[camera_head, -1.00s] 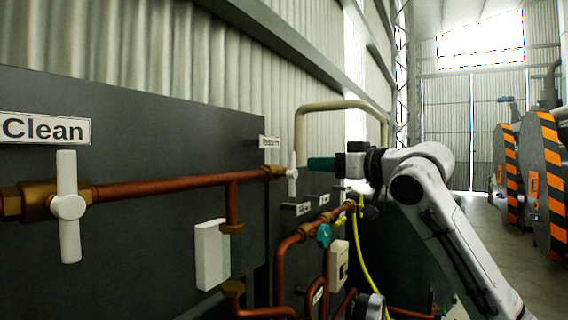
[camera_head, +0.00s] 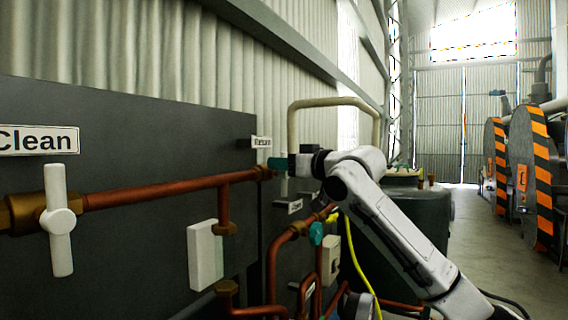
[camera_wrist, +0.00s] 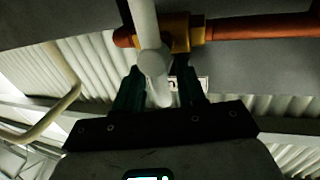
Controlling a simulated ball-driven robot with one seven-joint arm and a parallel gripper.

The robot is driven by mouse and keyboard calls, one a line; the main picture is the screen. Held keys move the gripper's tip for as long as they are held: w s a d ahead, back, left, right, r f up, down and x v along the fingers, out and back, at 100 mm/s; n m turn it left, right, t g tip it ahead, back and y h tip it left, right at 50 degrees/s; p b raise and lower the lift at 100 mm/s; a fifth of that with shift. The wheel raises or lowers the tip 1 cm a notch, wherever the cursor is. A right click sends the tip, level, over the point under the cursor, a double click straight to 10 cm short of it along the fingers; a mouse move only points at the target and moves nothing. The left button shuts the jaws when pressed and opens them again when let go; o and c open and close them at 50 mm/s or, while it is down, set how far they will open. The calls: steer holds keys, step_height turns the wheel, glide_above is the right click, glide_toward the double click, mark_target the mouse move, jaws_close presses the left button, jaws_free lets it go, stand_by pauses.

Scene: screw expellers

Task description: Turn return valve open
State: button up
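The return valve has a white handle (camera_wrist: 147,22) on a brass body (camera_wrist: 182,32), joined to a copper pipe (camera_wrist: 265,27). A small label (camera_head: 261,142), hard to read, is above this valve in the head view. My gripper (camera_wrist: 160,80) has two dark green fingers, one on each side of the white handle, with gaps visible between handle and fingers. In the head view my gripper (camera_head: 276,164) is at the valve at the far end of the pipe, and it hides most of the handle there.
A nearer valve with a white upright handle (camera_head: 60,222) sits under the "Clean" sign (camera_head: 38,140). A white box (camera_head: 205,255), lower copper pipes (camera_head: 272,270) and a yellow hose (camera_head: 361,265) are below. A dark tank (camera_head: 425,212) is behind my arm.

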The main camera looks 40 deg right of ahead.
jaws_close()
steer(key=shift+a+f, duration=0.1)
stand_by(0.3)
steer(key=n+y+b, duration=0.1)
steer(key=n+b, duration=0.1)
steer(key=n, duration=0.3)
steer(key=a+f+n+t+y+b, duration=0.1)
steer(key=n+b, duration=0.2)
steer(key=n, duration=0.2)
steer(key=s+a+f+n+t+y+b, duration=0.1)
steer(key=n+b, duration=0.2)
steer(key=n, duration=0.2)
steer(key=shift+a+n+y, duration=0.15)
steer(key=shift+n+y, duration=0.15)
steer(key=shift+y, duration=0.1)
steer(key=shift+a+f+n+y+b, duration=0.15)
steer(key=shift+n+y+b, duration=0.2)
steer(key=shift+n, duration=0.5)
steer(key=shift+d+f+n+y+b, duration=0.2)
steer(key=shift+n+b, duration=0.25)
steer(key=shift+n, duration=0.45)
steer(key=shift+a+f+n+y+b, duration=0.15)
steer(key=shift+n+y+b, duration=0.25)
steer(key=shift+n, duration=0.45)
jaws_free()
steer(key=shift+r, duration=0.1)
